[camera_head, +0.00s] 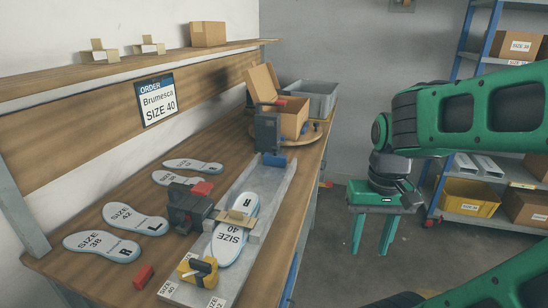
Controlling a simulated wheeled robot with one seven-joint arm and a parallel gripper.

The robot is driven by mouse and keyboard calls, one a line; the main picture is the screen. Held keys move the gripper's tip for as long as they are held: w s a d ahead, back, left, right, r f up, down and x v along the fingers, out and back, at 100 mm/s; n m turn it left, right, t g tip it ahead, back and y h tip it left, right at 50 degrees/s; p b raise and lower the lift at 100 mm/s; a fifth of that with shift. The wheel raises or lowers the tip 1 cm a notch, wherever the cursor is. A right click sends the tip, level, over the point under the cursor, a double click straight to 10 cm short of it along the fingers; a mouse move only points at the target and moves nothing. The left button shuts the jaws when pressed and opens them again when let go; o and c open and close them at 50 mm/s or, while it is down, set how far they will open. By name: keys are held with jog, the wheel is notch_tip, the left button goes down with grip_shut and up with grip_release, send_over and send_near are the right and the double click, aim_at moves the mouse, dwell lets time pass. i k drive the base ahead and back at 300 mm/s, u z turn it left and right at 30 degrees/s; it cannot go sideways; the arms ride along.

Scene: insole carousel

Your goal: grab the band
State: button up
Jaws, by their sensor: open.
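A tan band (237,217) lies across the white insoles marked SIZE 40 (228,243) and R, in the metal channel on the bench. I cannot tell whether it goes around them. Two tan strip-like pieces, one at the left (98,54) and one to its right (148,47), sit on the upper shelf; they may be bands too. My gripper (372,251) hangs right of the bench over the floor, pointing down. Its teal fingers are apart with nothing between them. It is well away from the band.
Dark clamp blocks (188,208) with red parts stand beside the channel (272,185), and a yellow tool (198,270) sits at its near end. Loose insoles (135,219) lie left. An open carton (290,115) and grey bin (318,98) stand behind. A storage rack (462,190) stands right.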

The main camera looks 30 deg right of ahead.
aim_at(232, 217)
jog(key=u, duration=0.25)
jog(key=k, duration=1.4)
jog(key=z, duration=0.5)
jog(key=i, duration=1.05)
